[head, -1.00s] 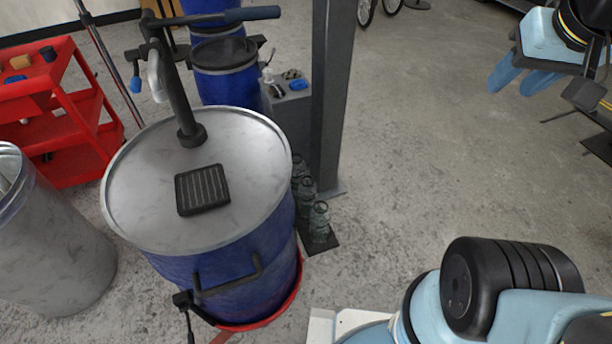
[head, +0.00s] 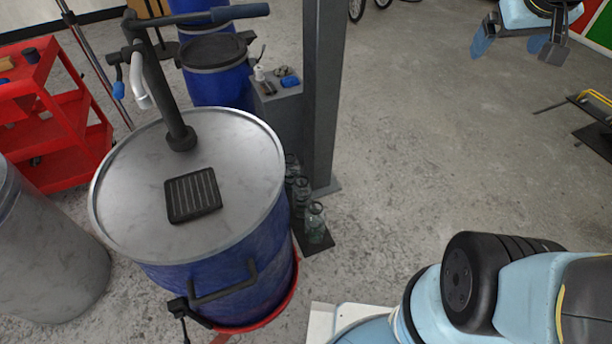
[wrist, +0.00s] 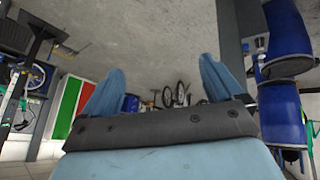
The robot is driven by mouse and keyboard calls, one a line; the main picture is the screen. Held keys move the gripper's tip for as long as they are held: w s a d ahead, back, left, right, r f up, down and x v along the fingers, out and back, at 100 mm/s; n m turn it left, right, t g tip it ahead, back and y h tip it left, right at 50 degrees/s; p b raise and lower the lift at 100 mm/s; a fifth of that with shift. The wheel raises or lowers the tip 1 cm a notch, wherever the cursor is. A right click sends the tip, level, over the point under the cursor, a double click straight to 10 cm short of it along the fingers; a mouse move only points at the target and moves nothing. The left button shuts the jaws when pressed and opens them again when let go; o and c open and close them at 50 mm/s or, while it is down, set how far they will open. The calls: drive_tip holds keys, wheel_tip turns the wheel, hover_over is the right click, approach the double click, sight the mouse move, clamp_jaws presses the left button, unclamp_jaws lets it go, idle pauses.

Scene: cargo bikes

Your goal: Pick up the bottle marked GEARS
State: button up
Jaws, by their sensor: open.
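Several clear glass bottles (head: 315,222) stand in a row on a dark mat (head: 318,246) on the floor, between the blue drum and the grey post. Their markings are too small to read, so I cannot tell which one is marked GEARS. The rear ones are partly hidden by the drum. My gripper (head: 516,48) is at the top right of the head view, open and empty, far from the bottles. In the wrist view my gripper (wrist: 158,85) shows two blue fingers spread apart with nothing between them; no glass bottles can be made out there.
A large blue drum (head: 240,262) with a grey lid and a pump stands left of the bottles. A grey post (head: 324,100) rises behind them. A grey cabinet (head: 277,118) with small items stands behind the drum. A red cart (head: 45,125) is at left. Open floor (head: 430,170) lies right of the bottles.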

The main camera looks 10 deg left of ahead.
drive_tip(key=shift+o, duration=0.4)
drive_tip(key=w+f+n+t, duration=0.1)
drive_tip(key=w+f+n, duration=0.1)
drive_tip(key=w, duration=0.9)
drive_tip(key=shift+w+f+n, duration=0.35)
drive_tip(key=shift+f+n, duration=0.05)
drive_tip(key=shift+f, duration=0.35)
drive_tip(key=w+a+f+n+t+y, duration=0.1)
drive_tip(key=w+a+f+n, duration=0.15)
drive_tip(key=w+f, duration=0.45)
drive_tip(key=w+a+f+n+y, duration=0.1)
drive_tip(key=w+a+f+n, duration=0.15)
drive_tip(key=w+f, duration=0.45)
drive_tip(key=w+a+f+n+y, duration=0.3)
drive_tip(key=w+a+f, duration=0.15)
drive_tip(key=f, duration=0.55)
drive_tip(key=n+g+y, duration=0.6)
drive_tip(key=g+y, duration=0.4)
drive_tip(key=y, duration=0.4)
approach(297, 195)
drive_tip(key=w+d+f, duration=0.3)
drive_tip(key=f, duration=0.2)
drive_tip(key=a, duration=1.3)
drive_tip(key=shift+s+a, duration=0.35)
